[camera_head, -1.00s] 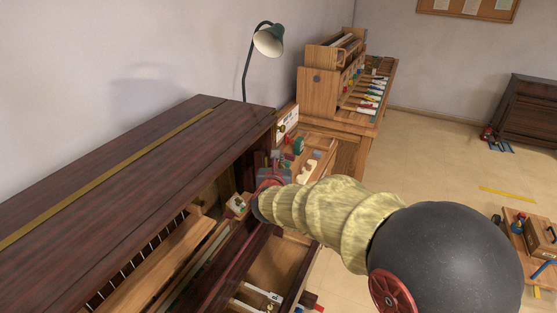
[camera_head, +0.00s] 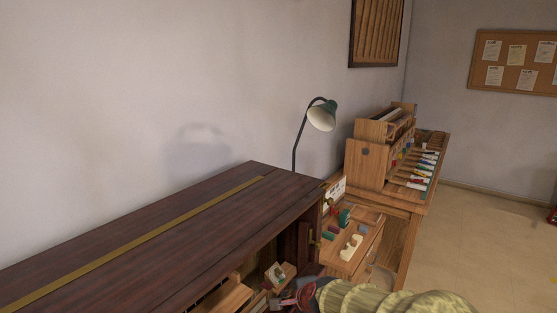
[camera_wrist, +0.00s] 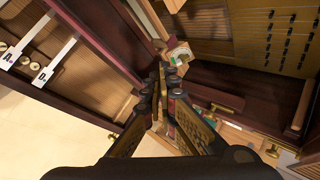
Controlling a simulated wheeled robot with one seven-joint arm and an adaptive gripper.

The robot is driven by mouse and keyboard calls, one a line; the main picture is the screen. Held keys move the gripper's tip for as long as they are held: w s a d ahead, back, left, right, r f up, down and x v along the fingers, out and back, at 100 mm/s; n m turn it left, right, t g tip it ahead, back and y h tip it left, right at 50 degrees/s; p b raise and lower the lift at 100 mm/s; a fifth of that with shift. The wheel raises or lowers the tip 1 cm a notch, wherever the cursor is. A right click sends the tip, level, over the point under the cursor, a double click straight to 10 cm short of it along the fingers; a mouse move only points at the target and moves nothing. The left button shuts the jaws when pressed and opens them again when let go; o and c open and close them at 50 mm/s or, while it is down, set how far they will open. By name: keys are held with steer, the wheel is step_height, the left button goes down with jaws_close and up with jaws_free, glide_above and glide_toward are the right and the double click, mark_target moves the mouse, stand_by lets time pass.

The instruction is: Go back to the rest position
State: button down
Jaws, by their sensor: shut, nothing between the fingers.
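My gripper (camera_wrist: 166,78) is shut and empty in the wrist view, its dark fingers together near the middle. It hangs over the opened front of a dark wooden piano (camera_head: 150,235). A small wooden block with a white and green piece (camera_wrist: 180,54) shows just past the fingertips; I cannot tell whether they touch. In the head view my pale ribbed arm crosses the bottom edge, and the gripper end is largely cut off there.
An open drawer with white tags (camera_wrist: 52,62) lies at the left of the wrist view. A workbench (camera_head: 395,215) with wooden racks and several tools stands behind the piano's right end. A green lamp (camera_head: 321,117) rises behind it. Open floor (camera_head: 490,225) lies to the right.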

steer(key=s+d+r+n+g, duration=0.1)
steer(key=s+d+n+g, duration=0.15)
steer(key=s+n, duration=0.4)
steer(key=s+d+r+n+g+h, duration=0.1)
steer(key=s+d+n, duration=0.2)
steer(key=s, duration=0.6)
steer(key=s+d+r+n+g, duration=0.1)
steer(key=s+d+n, duration=0.2)
steer(key=s+n, duration=0.35)
steer(key=s+d+r+m+t+h, duration=0.1)
steer(key=s+d+r+t+h, duration=0.1)
steer(key=s+d+r, duration=0.4)
steer(key=shift+s+d+r, duration=0.15)
steer(key=shift+s+d, duration=0.35)
steer(key=shift+s, duration=0.4)
